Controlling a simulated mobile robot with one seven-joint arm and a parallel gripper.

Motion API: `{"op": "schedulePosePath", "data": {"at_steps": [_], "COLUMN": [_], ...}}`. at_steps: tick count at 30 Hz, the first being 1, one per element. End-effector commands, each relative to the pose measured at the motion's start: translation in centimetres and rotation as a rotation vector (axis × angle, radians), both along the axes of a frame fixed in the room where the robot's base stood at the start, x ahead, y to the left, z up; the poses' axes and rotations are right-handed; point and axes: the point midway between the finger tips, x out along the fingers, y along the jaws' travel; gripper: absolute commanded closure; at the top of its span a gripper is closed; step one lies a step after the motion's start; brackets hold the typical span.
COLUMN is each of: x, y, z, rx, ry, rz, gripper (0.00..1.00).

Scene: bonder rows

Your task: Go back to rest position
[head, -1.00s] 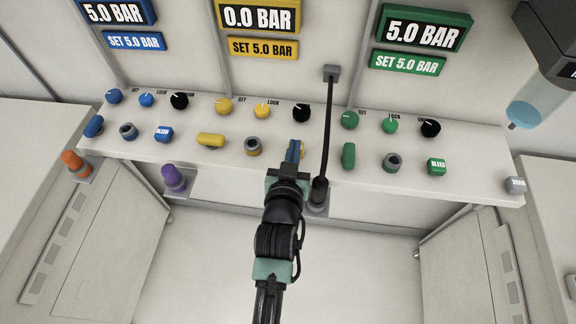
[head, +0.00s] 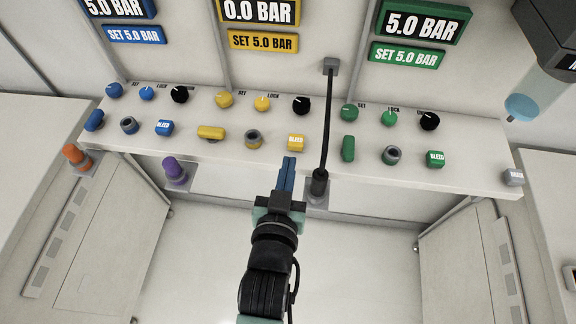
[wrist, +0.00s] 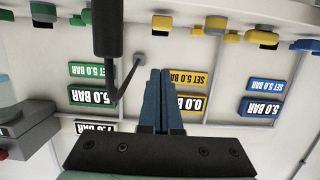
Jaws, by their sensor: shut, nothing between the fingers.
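Blue, yellow and green knobs line the shelf. An orange fitting (head: 75,156) and a purple fitting (head: 174,170) sit at left. The floor (head: 350,270) below is clear.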

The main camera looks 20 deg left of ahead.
Motion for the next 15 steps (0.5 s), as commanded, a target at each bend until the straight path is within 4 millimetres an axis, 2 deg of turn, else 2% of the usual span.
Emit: {"op": "schedulePosePath", "data": {"at_steps": [11, 14, 15], "x": [0.0, 0.8, 1.5], "y": [0.0, -0.2, -0.4], "z": [0.0, 1.3, 2.5], "rx": [0.000, 0.004, 0.009], "ry": [0.000, -0.025, -0.047], "rz": [0.000, -0.008, -0.014], "gripper": [1.00, 1.00, 1.00]}}
